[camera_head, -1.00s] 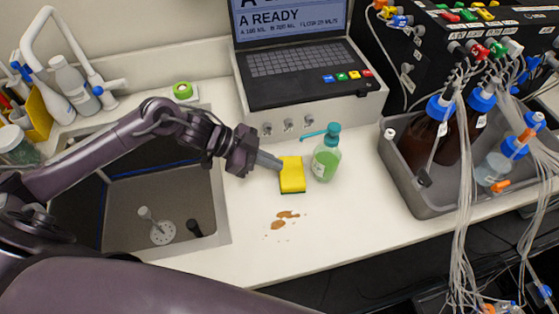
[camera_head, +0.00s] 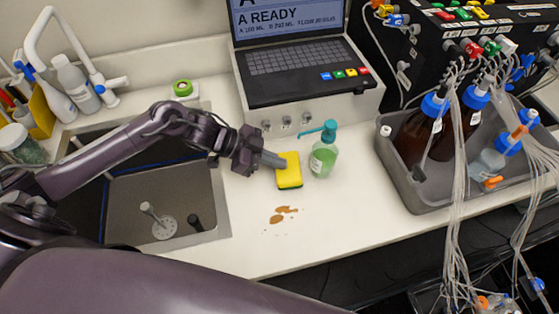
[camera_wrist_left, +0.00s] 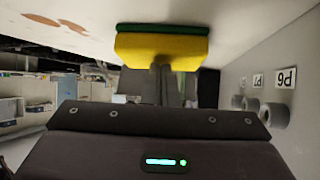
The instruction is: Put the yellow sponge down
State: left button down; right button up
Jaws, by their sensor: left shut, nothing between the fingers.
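The yellow sponge (camera_head: 289,172) with a green underside rests on the white counter, just left of the green soap bottle (camera_head: 323,160). My left gripper (camera_head: 279,162) reaches in from the left, with its fingertips at the sponge's upper left edge. In the left wrist view the fingers (camera_wrist_left: 162,80) are together, and the sponge (camera_wrist_left: 160,48) lies just beyond their tips. Whether the tips touch it cannot be told. My right gripper is not in view.
A brown spill (camera_head: 284,214) lies on the counter in front of the sponge. The sink (camera_head: 165,195) is at left, the laptop-like console (camera_head: 305,85) behind, and a grey tray (camera_head: 410,190) with bottles and tubing at right. The counter between spill and tray is clear.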

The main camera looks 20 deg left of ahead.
pick_arm(q)
jog(key=shift+s+a+r+p, duration=0.15)
jog(key=shift+s+a+p, duration=0.2)
jog(key=shift+p, duration=0.6)
jog(key=shift+w+a, duration=0.1)
jog(key=shift+w+r, duration=0.1)
jog(key=shift+a, duration=0.3)
jog(key=s+a+b, duration=0.1)
jog(key=a, duration=0.2)
jog(key=s+a+b, duration=0.1)
jog(key=a, duration=0.2)
jog(key=s+a, duration=0.1)
jog(key=a, duration=0.2)
jog(key=shift+s+a+r+b, duration=0.1)
jog(key=shift+b, duration=0.3)
jog(key=shift+s+a+r, duration=0.15)
jog(key=shift+s+a, duration=0.05)
jog(key=shift+a, duration=0.4)
